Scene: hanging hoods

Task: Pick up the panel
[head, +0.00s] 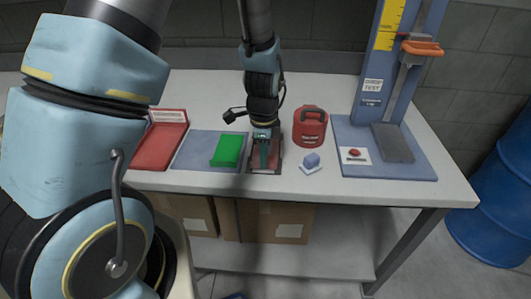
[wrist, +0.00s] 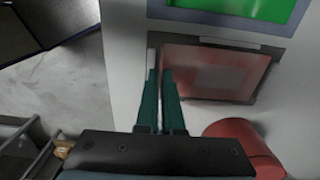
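A red panel (wrist: 205,72) with a paler patch in its middle lies flat in a dark frame near the table's front edge. In the head view the red panel (head: 266,161) is partly hidden under my gripper (head: 264,152). In the wrist view my gripper (wrist: 160,72) has its two green fingers close together with a narrow gap between them. The fingertips are at the left edge of the red panel, one on each side of that edge. I see nothing held between them; whether they touch the panel is unclear.
A green block (head: 227,150) lies on a grey mat (head: 191,150) left of the panel. A red canister (head: 309,127) stands close on its right, with a small blue-topped item (head: 311,162) in front. A blue drop-test stand (head: 408,170) is at the right.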

